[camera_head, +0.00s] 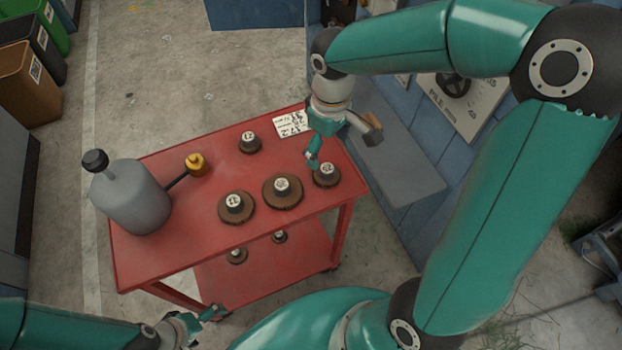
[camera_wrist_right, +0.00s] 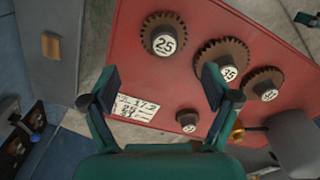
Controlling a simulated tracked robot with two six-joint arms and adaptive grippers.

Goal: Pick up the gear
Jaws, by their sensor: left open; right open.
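Several brown toothed gears with numbered hubs lie flat on the red cart top (camera_head: 190,240). In the head view, the gear marked 25 (camera_head: 327,176) is at the right edge, beside the gear marked 35 (camera_head: 283,191), then another large gear (camera_head: 236,207). A smaller gear (camera_head: 250,143) lies farther back. My right gripper (camera_head: 343,146) is open and empty above the cart's right side, near gear 25. In the right wrist view, gear 25 (camera_wrist_right: 163,38) lies beyond the open fingertips (camera_wrist_right: 158,88). My left gripper (camera_head: 208,322) is open and empty, low by the cart's near edge.
A grey jug (camera_head: 132,197) with a yellow-tipped spout (camera_head: 196,164) stands on the cart's left. A white paper label (camera_head: 291,123) lies at the back. Two gears (camera_head: 236,256) sit on the lower shelf. A blue cabinet with a grey ledge (camera_head: 405,165) borders the right.

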